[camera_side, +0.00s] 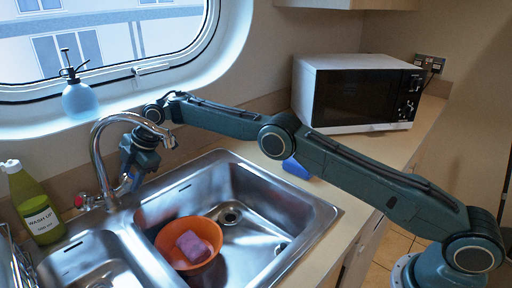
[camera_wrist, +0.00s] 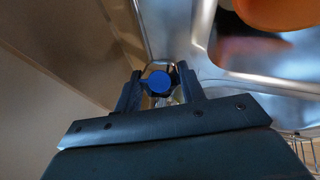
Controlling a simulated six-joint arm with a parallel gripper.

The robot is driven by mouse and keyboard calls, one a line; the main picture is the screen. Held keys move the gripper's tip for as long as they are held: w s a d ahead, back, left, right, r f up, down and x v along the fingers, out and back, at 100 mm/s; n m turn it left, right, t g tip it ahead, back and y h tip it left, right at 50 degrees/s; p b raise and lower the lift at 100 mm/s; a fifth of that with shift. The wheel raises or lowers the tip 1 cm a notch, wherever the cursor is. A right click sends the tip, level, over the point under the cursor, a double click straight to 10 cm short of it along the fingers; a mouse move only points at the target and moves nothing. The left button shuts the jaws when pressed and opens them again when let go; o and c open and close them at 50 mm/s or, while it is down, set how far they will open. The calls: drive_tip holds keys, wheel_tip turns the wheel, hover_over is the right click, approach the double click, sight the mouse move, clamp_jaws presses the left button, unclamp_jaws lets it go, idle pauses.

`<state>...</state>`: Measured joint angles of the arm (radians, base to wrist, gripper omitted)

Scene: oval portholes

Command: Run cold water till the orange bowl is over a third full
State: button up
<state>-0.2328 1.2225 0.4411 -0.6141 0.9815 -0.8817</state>
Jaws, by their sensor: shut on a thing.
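The orange bowl (camera_side: 211,230) sits in the right-hand sink basin with a pink-purple sponge (camera_side: 192,246) in it. I see no water in the bowl. Its edge shows at the top right of the wrist view (camera_wrist: 278,12). The chrome tap (camera_side: 98,150) arches over the basin; no stream shows from its spout. My gripper (camera_side: 130,178) points down behind the tap, partly hidden by it. In the wrist view my gripper (camera_wrist: 161,90) is shut on the blue-capped cold tap handle (camera_wrist: 161,83). The red-capped handle (camera_side: 81,201) stands to the left.
A green washing-up bottle (camera_side: 40,208) stands left of the sink. A blue spray bottle (camera_side: 79,98) is on the porthole sill. The right basin's drain (camera_side: 230,216) is uncovered.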

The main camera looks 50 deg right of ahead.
drive_tip(key=shift+n+t, duration=0.3)
drive_tip(key=shift+n, duration=0.6)
drive_tip(key=o, duration=1)
drive_tip(key=shift+c, duration=0.2)
drive_tip(key=v, duration=1.3)
drive_tip(key=shift+s+d+r, duration=0.15)
drive_tip(key=shift+s+r, duration=0.05)
drive_tip(key=shift+r, duration=0.15)
